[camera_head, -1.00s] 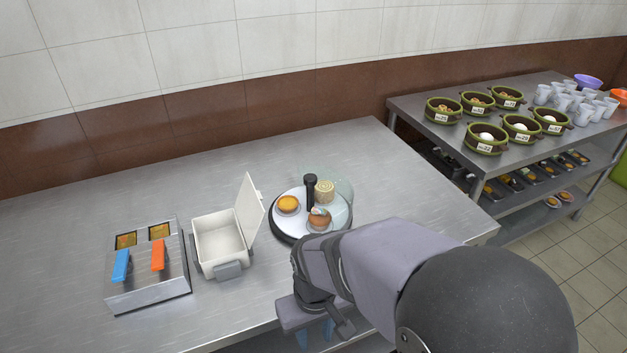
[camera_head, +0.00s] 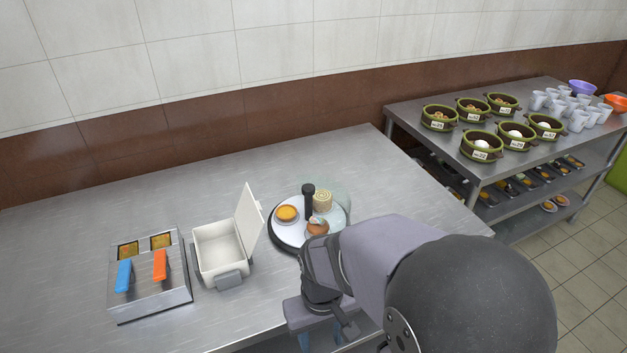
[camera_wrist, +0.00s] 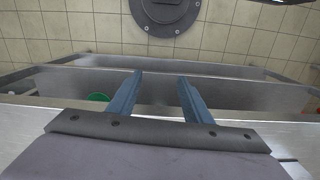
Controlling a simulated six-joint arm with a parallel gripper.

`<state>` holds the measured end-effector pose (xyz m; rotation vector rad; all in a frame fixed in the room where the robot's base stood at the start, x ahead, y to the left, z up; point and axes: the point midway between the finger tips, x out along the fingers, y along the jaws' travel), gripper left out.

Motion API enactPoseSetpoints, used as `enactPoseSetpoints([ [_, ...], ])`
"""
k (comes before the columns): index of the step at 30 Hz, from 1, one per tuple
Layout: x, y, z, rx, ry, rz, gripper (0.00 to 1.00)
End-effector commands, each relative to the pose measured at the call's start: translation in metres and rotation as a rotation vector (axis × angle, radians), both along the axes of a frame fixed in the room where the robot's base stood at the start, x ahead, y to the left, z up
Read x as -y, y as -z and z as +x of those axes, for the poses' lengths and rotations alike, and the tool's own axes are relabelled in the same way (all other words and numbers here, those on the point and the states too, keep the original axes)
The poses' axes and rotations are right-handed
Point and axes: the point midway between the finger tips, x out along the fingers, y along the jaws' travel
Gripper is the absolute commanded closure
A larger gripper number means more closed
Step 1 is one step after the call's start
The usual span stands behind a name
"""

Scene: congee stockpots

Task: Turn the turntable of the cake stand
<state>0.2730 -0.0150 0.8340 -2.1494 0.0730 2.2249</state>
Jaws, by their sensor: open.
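The cake stand's round white turntable (camera_head: 285,233) with a dark rim sits near the right front part of the steel table, and a black post (camera_head: 308,203) rises from its middle. It bears a yellow tart (camera_head: 287,214), a pale rolled cake (camera_head: 322,200) and a brown bun (camera_head: 317,227). A clear cover (camera_head: 341,198) shows at its right side. My arm hides part of its front right. My gripper (camera_wrist: 158,80) is open and empty in the wrist view, with two blue fingers apart. In the head view it is mostly hidden below my wrist, in front of the stand.
An open white box (camera_head: 221,250) stands left of the stand, its lid raised beside the stand. A steel container with blue and orange handles (camera_head: 150,290) is further left. A shelf (camera_head: 500,175) with green pots and cups stands at right. The table's back is clear.

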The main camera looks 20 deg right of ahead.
Motion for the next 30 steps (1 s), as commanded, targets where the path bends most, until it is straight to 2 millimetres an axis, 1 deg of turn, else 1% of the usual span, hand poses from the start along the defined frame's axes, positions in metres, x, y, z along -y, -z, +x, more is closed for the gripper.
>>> enactPoseSetpoints([
  [1, 0.006, -0.016, -0.007, -0.039, 0.032, 0.003, 0.55],
  [3, 0.014, -0.023, -0.019, -0.099, 0.078, 0.011, 0.55],
  [4, 0.018, -0.027, -0.022, -0.123, 0.098, 0.015, 0.55],
  [6, 0.029, -0.039, -0.018, -0.158, 0.151, 0.023, 0.55],
  [8, 0.041, -0.049, -0.004, -0.168, 0.199, 0.031, 0.55],
  [11, 0.065, -0.064, 0.034, -0.151, 0.297, 0.053, 0.55],
  [12, 0.075, -0.068, 0.052, -0.138, 0.335, 0.064, 0.55],
  [14, 0.090, -0.073, 0.077, -0.116, 0.383, 0.080, 0.55],
  [15, 0.099, -0.077, 0.094, -0.098, 0.396, 0.092, 0.55],
  [16, 0.106, -0.079, 0.107, -0.082, 0.401, 0.102, 0.55],
  [19, 0.126, -0.088, 0.152, -0.017, 0.366, 0.135, 0.55],
  [20, 0.131, -0.092, 0.166, 0.007, 0.342, 0.145, 0.55],
  [21, 0.137, -0.096, 0.185, 0.042, 0.303, 0.157, 0.55],
  [23, 0.144, -0.105, 0.215, 0.101, 0.220, 0.172, 0.55],
  [24, 0.147, -0.116, 0.236, 0.148, 0.149, 0.179, 0.55],
  [26, 0.152, -0.140, 0.266, 0.231, 0.027, 0.181, 0.55],
  [27, 0.153, -0.156, 0.282, 0.278, -0.060, 0.179, 0.55],
  [30, 0.151, -0.184, 0.305, 0.360, -0.269, 0.174, 0.55],
])
